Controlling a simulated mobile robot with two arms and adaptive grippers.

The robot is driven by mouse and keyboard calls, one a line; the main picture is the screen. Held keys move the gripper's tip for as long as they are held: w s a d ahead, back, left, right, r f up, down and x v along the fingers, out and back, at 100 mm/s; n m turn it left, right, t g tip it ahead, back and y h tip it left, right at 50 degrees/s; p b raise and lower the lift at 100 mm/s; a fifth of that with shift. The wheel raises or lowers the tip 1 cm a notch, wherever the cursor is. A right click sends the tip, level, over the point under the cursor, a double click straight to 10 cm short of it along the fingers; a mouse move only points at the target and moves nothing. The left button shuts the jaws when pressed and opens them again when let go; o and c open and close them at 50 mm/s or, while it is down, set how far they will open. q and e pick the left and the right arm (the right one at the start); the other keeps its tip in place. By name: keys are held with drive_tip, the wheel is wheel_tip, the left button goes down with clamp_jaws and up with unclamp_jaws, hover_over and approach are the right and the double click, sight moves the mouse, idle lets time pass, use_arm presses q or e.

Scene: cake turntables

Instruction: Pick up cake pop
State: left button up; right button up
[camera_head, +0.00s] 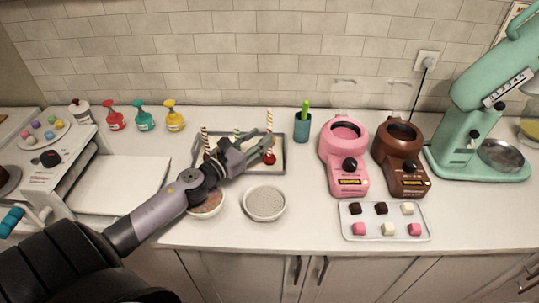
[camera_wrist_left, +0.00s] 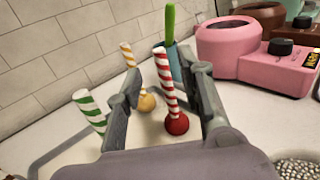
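My left gripper (camera_head: 264,144) is over the grey tray (camera_head: 283,165) in the head view. In the left wrist view its two fingers (camera_wrist_left: 167,80) are spread apart. A red cake pop (camera_wrist_left: 177,124) with a red-and-white striped stick stands between or just beyond the fingers, with no clear contact; its red ball also shows in the head view (camera_head: 269,158). A yellow cake pop (camera_wrist_left: 146,102) with an orange-striped stick is farther back. A green-striped stick (camera_wrist_left: 88,110) stands at the left, its lower end hidden by the finger. My right gripper is out of view.
Two bowls, one of sprinkles (camera_head: 207,204) and one pale (camera_head: 265,203), stand in front of the tray. A teal cup (camera_head: 302,126) stands right of it, then a pink machine (camera_head: 345,160) and a brown machine (camera_head: 401,160). Coloured bottles (camera_head: 144,116) stand at the back left.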

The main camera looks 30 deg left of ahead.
use_arm(q)
drive_tip(key=p, duration=0.1)
hover_over(269, 155)
drive_tip(key=shift+w+a+f, duration=0.15)
drive_tip(key=shift+w+f, duration=0.25)
drive_tip(key=shift+s, duration=0.1)
drive_tip(key=shift+c, duration=0.5)
clamp_jaws()
